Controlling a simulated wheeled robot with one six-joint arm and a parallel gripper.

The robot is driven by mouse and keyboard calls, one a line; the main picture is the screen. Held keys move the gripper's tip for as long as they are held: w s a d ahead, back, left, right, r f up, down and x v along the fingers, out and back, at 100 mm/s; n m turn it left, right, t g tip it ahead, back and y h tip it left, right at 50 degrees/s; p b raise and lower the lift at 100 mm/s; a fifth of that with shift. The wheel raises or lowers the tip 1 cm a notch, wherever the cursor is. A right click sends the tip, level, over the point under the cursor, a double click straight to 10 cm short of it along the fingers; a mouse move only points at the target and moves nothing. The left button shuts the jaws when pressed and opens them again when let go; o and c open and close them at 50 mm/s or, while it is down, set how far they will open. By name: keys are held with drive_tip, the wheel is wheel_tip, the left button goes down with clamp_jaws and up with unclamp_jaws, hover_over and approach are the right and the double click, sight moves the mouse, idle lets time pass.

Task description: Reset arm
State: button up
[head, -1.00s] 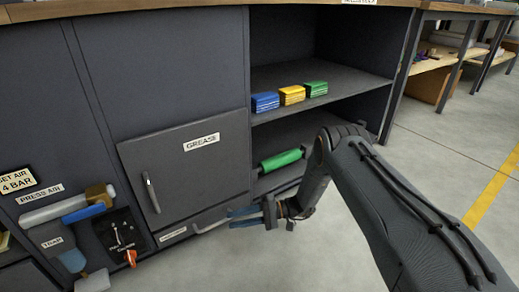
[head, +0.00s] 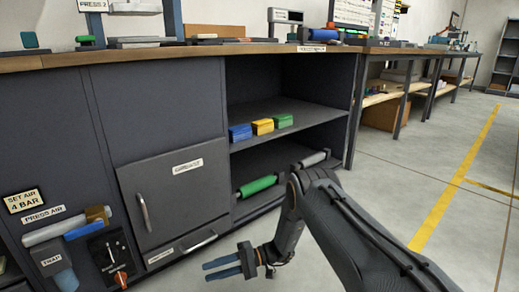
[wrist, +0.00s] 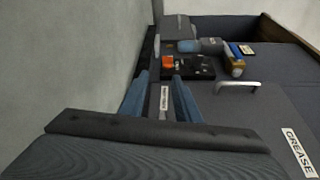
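My gripper (head: 209,270) is low in front of the grey bench cabinet, pointing left in the head view. Its two blue fingers stand apart with nothing between them. They also show in the wrist view (wrist: 160,85), with a gap through which a small white label on the cabinet's lower front can be seen. My dark arm reaches in from the lower right of the head view.
A closed grease door (head: 176,193) with a handle is in the cabinet. Blue (head: 240,132), yellow (head: 262,126) and green (head: 283,121) blocks sit on the open shelf. A green roller (head: 258,186) lies below. A press-air unit (head: 66,228) is at left. Right floor is clear.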

drive_tip(key=s+a+r+n+g+h+p, duration=0.15)
drive_tip(key=s+r+h, duration=0.45)
drive_tip(key=r, duration=0.8)
drive_tip(key=s+r+n+g+h+p, duration=0.1)
drive_tip(key=s+r+n+h+p, duration=0.15)
drive_tip(key=s+r, duration=0.8)
drive_tip(key=s+d+r+t+h+p, duration=0.1)
drive_tip(key=s+d+r+t+h, duration=0.2)
drive_tip(key=r, duration=0.4)
drive_tip(key=s+d+r+h, duration=0.2)
drive_tip(key=s+d+r, duration=0.1)
drive_tip(key=s+r, duration=0.35)
drive_tip(key=s+d+r+n+t+p, duration=0.1)
drive_tip(key=s+d+r+t+p, duration=0.1)
drive_tip(key=s+d+r+t, duration=0.5)
drive_tip(key=d+r+m+g+h+p, duration=0.1)
drive_tip(key=d+r+m+p, duration=0.2)
drive_tip(key=d+r+p, duration=0.8)
drive_tip(key=s+d+r+m+g+h+p, duration=0.1)
drive_tip(key=d+r+m+p, duration=0.2)
drive_tip(key=d+r+p, duration=0.9)
wheel_tip(320, 180, up, 5)
drive_tip(key=p, duration=1.5)
drive_tip(key=shift+s+d+f+h, duration=0.2)
drive_tip(key=shift+s+h, duration=0.05)
drive_tip(key=shift+h, duration=0.1)
